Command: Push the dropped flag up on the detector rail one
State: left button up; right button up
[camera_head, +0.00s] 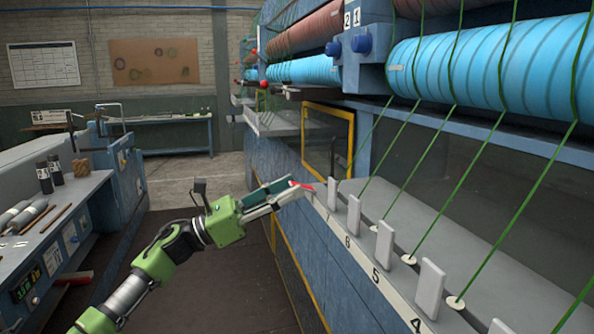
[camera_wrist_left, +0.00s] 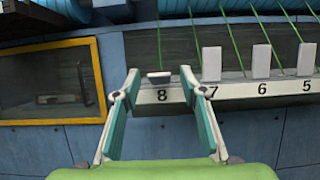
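The dropped flag (camera_wrist_left: 159,77) lies down on the detector rail above the number 8 in the left wrist view. In the head view a red part of it (camera_head: 303,186) shows by my left gripper (camera_head: 289,189). In the left wrist view the two fingers of my left gripper (camera_wrist_left: 160,73) are spread apart, one on each side of the flag, with nothing held. I cannot tell whether they touch the rail (camera_wrist_left: 240,90). Flag 7 (camera_wrist_left: 211,64), flag 6 (camera_wrist_left: 261,62) and flag 5 (camera_wrist_left: 306,59) stand upright. My right gripper is not in view.
Green strands (camera_head: 475,165) run from the blue roller (camera_head: 490,65) down past the rail. A yellow-framed window (camera_head: 352,140) is set in the machine. A workbench (camera_head: 45,225) with bottles stands at left.

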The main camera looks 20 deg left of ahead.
aim_at(290, 184)
pick_arm(q)
jog(key=shift+p+x, duration=0.45)
jog(key=shift+x, duration=0.95)
